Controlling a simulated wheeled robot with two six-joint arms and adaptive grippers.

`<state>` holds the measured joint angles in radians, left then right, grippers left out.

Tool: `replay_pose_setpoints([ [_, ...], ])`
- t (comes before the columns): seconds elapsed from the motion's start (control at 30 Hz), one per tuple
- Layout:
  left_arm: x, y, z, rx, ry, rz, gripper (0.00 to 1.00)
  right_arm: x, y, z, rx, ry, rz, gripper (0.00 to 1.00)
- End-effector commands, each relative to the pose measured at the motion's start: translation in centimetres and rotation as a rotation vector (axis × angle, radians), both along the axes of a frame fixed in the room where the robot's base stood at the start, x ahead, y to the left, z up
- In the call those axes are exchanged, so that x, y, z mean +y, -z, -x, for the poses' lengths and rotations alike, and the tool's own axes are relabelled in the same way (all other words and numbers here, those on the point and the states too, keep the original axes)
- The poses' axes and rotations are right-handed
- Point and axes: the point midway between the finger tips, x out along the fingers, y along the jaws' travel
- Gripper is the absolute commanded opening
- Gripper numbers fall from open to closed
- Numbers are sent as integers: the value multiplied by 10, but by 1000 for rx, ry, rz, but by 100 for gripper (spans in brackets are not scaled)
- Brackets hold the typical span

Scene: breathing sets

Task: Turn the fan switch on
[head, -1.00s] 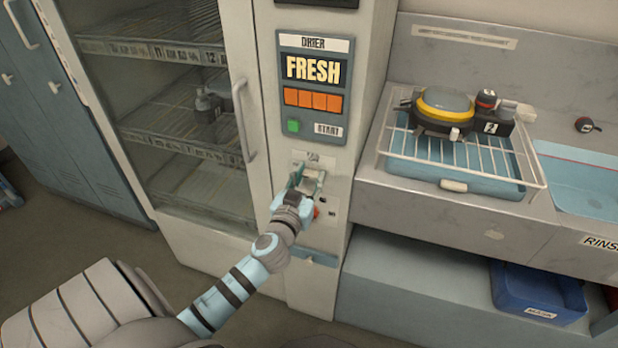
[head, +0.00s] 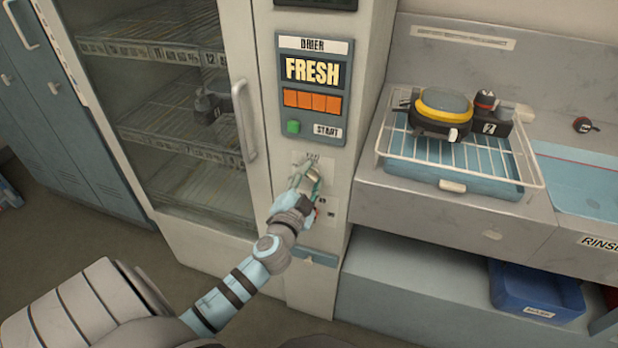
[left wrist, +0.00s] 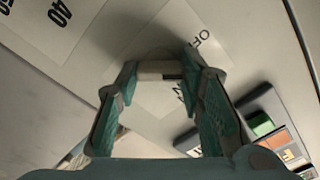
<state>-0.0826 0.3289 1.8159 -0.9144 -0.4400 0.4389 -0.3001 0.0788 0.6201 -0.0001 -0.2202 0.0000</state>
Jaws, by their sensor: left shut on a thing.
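The fan switch (left wrist: 160,70) shows in the left wrist view as a small pale bar with a dark end, on a white label plate (left wrist: 180,45) with partly hidden lettering that starts "OF". My left gripper (left wrist: 158,78) has its green fingers shut on the switch, one at each side. In the head view my left gripper (head: 306,182) is at the drier's front panel, below the START button, and its fingers hide most of the switch. Which position the switch is in, I cannot tell. My right gripper is not in view.
The drier panel (head: 311,105) reads FRESH, with a green button (head: 293,127) above my gripper. The glass cabinet door handle (head: 244,120) stands out to the left. A wire rack (head: 520,160) with a yellow-and-black device (head: 442,108) is on the counter at right.

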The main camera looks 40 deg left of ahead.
Motion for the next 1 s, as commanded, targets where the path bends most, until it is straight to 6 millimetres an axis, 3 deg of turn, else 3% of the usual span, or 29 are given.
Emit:
replay_pose_setpoints([
  [0.6, -1, 2, 0, 187, 1, -529, 7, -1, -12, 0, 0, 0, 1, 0],
  [1.0, -1, 3, 0, 256, 2, -730, 7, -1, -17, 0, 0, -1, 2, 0],
])
